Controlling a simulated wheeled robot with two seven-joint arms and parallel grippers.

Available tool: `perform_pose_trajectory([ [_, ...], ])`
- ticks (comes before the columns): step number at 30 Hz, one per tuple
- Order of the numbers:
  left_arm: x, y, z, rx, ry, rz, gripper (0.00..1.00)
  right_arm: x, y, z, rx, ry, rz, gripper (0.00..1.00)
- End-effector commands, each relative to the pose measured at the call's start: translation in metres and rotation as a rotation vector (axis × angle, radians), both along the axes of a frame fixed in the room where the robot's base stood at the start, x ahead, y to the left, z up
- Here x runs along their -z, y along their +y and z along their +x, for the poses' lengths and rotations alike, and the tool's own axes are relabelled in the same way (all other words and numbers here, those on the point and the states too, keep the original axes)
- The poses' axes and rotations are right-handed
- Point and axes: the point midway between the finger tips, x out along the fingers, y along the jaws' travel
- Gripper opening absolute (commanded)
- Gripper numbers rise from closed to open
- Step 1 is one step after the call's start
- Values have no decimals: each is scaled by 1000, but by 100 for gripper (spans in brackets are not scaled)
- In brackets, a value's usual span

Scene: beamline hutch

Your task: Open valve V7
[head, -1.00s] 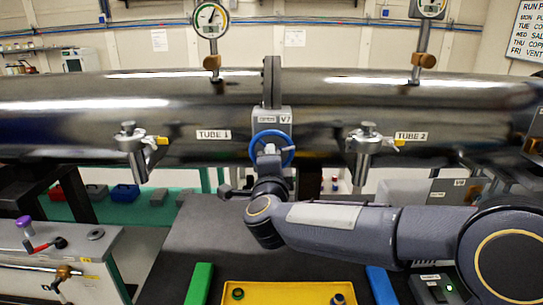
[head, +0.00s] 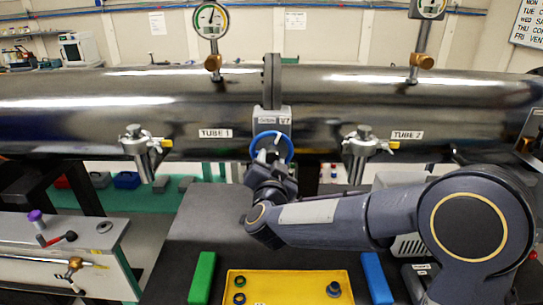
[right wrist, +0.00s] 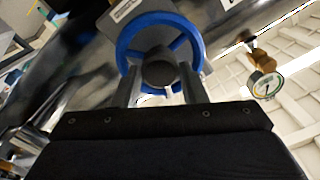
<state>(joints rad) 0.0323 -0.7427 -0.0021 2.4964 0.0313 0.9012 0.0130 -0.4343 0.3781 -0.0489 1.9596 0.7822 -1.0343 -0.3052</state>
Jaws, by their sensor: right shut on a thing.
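Valve V7 is a grey block (head: 285,114) with a label, set between the two big tube sections. Its blue handwheel (head: 290,148) faces me, and it also shows in the right wrist view (right wrist: 160,18). My right gripper (head: 268,165) is at the handwheel, covering its lower part in the head view. In the right wrist view its two fingers (right wrist: 160,86) stand either side of the dark hub (right wrist: 159,68), and the gripper is shut on the wheel. How far the valve is turned cannot be told. My left gripper is not in view.
The tubes (head: 80,115) carry gauges (head: 212,20) and clamps (head: 145,146). Below stands a dark bench with a yellow tray (head: 290,276), a green block (head: 202,278) and a blue block (head: 376,278). A cabinet with a purple knob (head: 36,216) is at the left.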

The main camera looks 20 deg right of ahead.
Motion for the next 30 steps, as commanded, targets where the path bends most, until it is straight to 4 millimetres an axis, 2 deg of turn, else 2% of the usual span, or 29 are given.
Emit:
perform_pose_trajectory([
  [3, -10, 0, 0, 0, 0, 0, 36, -1, 1, 0, -2, 32, -95, 15],
  [13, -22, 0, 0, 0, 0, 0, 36, 1, 1, 0, -3, 87, -285, 15],
  [30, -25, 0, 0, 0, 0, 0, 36, 3, 0, 0, -2, 109, -359, 15],
])
